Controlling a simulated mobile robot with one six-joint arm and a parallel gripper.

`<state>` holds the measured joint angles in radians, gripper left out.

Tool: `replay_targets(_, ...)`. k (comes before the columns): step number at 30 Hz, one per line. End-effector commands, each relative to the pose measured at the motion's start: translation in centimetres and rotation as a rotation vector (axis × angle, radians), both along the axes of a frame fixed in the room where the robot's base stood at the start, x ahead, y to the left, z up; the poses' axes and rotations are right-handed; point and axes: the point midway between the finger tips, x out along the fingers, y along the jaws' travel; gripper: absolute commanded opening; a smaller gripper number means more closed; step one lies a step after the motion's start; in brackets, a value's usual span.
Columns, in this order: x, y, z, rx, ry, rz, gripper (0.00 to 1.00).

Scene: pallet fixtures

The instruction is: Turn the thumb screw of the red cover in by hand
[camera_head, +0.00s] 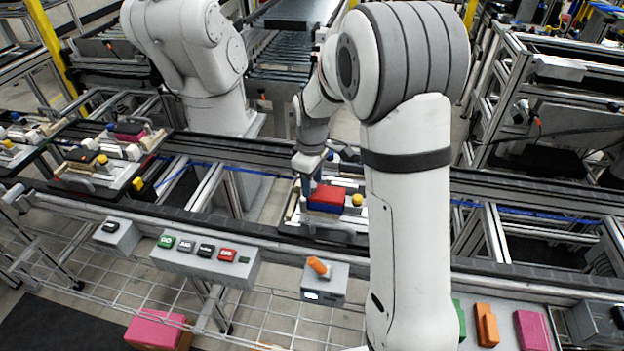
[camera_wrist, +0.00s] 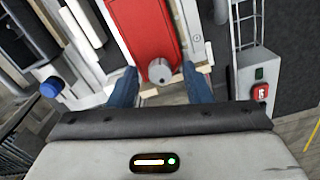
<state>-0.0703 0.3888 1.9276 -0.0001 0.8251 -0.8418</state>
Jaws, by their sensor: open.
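The red cover (camera_head: 327,198) sits on a pallet fixture on the conveyor, in front of my arm in the head view. It also fills the top middle of the wrist view (camera_wrist: 142,28). The thumb screw (camera_wrist: 159,72) is a round silver knob at the near end of the red cover. My gripper (camera_wrist: 160,80) is open, with one blue finger on each side of the screw and a visible gap to it on both sides. In the head view my gripper (camera_head: 307,180) is at the left end of the cover, and the screw is hidden there.
A yellow knob (camera_head: 357,199) stands right of the cover on the fixture. A blue knob (camera_wrist: 50,88) is at left in the wrist view. More fixtures (camera_head: 85,165) stand along the conveyor at left. A button panel (camera_head: 205,250) and an orange-handled box (camera_head: 318,270) are in front.

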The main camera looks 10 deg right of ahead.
Motion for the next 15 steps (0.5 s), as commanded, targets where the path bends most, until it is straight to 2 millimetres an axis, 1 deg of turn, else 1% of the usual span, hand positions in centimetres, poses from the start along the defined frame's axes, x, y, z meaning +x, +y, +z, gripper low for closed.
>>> replay_targets(1,0.00,0.00,0.01,0.000,0.000,0.000,0.45)
replay_targets(2,0.00,0.00,0.01,0.000,0.000,0.000,0.42)
replay_targets(15,0.00,0.00,0.04,0.000,0.000,0.000,0.06)
